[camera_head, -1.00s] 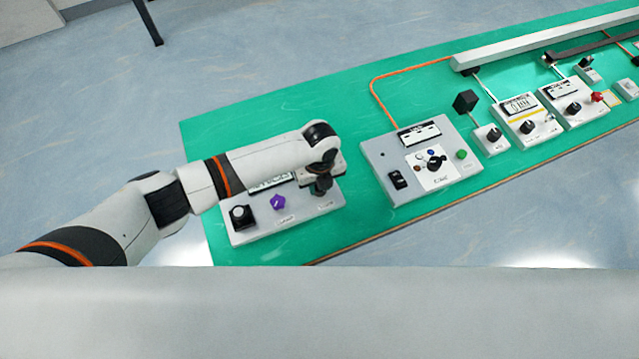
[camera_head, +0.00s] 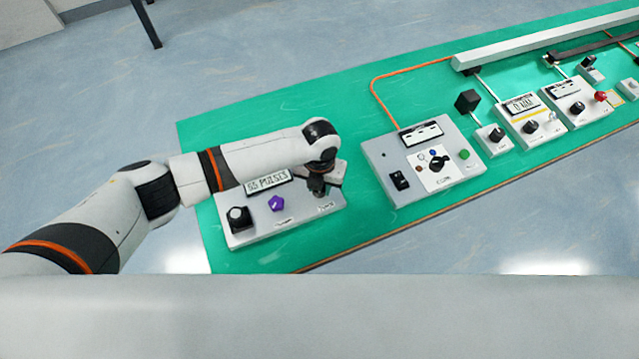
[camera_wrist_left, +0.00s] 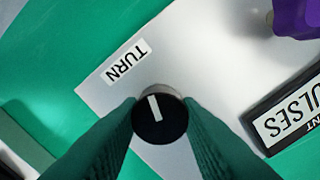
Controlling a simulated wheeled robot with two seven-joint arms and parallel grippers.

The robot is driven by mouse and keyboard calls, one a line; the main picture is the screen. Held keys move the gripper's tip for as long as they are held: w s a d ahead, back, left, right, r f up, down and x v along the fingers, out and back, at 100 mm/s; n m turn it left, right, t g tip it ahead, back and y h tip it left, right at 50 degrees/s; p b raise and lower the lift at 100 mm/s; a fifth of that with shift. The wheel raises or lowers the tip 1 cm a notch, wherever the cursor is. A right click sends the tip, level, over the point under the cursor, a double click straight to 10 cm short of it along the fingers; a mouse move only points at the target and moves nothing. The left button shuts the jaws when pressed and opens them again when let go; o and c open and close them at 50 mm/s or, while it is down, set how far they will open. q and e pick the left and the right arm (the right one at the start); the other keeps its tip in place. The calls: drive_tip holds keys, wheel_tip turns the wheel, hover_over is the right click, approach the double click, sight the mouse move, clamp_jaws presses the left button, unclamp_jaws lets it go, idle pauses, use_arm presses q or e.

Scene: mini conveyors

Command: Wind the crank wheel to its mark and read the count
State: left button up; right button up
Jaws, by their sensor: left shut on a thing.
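In the head view a light grey panel (camera_head: 298,224) lies at the near left end of the green bench top. Its display (camera_head: 267,181) seems to read 65 PULSES; the first digit is small. In the left wrist view only "ULSES" of the display (camera_wrist_left: 290,116) shows. My left gripper (camera_wrist_left: 160,118) is shut on a round black knob (camera_wrist_left: 160,128) with a white pointer line, beside a TURN label (camera_wrist_left: 126,62). No separate mark for the pointer is clear. In the head view my left gripper (camera_head: 318,186) hides most of this knob. The right gripper is not in view.
A purple knob (camera_head: 276,204) and a black control (camera_head: 239,217) sit on the same panel. A larger grey panel (camera_head: 382,157) with knobs and a switch stands to the right, then smaller control boxes (camera_head: 519,123). Bare green bench top (camera_head: 290,115) lies behind.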

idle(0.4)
use_arm(q)
drive_tip(key=o, duration=1)
drive_tip(key=shift+r, duration=0.15)
wheel_tip(320, 180, up, 12)
drive_tip(key=shift+f+b, duration=0.1)
drive_tip(key=shift+b, duration=0.75)
